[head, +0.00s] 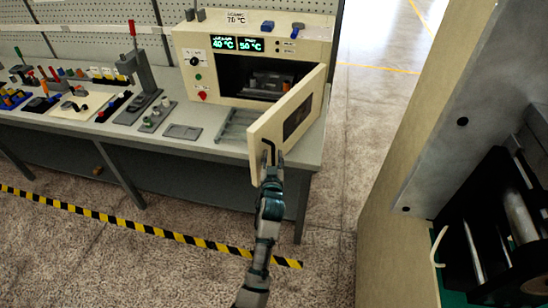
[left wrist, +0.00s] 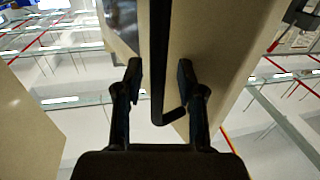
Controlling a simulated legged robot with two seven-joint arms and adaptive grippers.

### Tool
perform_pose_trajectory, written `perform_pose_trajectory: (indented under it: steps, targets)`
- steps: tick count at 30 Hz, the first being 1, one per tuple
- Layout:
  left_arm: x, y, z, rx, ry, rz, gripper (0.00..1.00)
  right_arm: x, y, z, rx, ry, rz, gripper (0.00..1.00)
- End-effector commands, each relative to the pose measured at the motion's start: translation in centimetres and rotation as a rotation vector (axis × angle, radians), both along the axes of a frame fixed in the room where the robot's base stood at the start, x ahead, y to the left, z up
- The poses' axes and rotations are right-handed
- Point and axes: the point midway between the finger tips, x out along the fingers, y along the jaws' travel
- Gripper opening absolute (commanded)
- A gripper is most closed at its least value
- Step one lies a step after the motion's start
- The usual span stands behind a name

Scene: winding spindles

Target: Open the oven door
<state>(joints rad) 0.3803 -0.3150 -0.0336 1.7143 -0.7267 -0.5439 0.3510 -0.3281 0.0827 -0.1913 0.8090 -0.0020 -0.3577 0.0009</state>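The cream oven (head: 195,55) stands on the bench, with a dark chamber and green digital displays. Its door (head: 268,127) is partly open, swung out toward the front right, and has a dark window. The black handle (head: 268,150) is on the door's outer face near its free edge. My left gripper (head: 272,166) is at this handle. In the left wrist view the handle bar (left wrist: 160,50) runs between the two spread fingers (left wrist: 159,76), with small gaps visible on both sides. My right gripper is not in view.
The grey bench (head: 225,150) holds several tools and small parts on the left. A tall beige panel with machinery (head: 425,140) stands close on the right. Yellow-black floor tape (head: 130,223) runs before the bench. The floor in front is clear.

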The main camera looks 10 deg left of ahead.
Motion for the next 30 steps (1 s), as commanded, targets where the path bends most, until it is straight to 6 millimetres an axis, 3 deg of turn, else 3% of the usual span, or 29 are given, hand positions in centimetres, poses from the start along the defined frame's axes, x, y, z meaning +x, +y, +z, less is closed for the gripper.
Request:
perform_pose_trajectory:
  steps: [5, 15, 20, 27, 28, 30]
  targets:
    - [0.1, -0.1, 2.1, 0.0, -0.004, 0.0, 0.39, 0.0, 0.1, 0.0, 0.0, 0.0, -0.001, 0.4]
    - [0.3, -0.5, 8.5, 0.002, -0.003, -0.001, 0.39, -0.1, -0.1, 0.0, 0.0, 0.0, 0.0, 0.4]
    - [0.3, -0.6, 9.7, 0.004, 0.001, -0.001, 0.39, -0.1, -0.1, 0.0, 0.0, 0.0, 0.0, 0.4]
    - [0.3, -0.5, 9.8, 0.004, 0.002, -0.001, 0.39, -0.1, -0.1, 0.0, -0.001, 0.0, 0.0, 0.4]
    - [0.3, -0.5, 9.8, 0.004, 0.002, -0.001, 0.36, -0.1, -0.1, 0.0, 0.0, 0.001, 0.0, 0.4]
    - [0.3, -0.5, 9.7, 0.002, 0.003, -0.001, 0.19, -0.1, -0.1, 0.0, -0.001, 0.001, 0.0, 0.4]
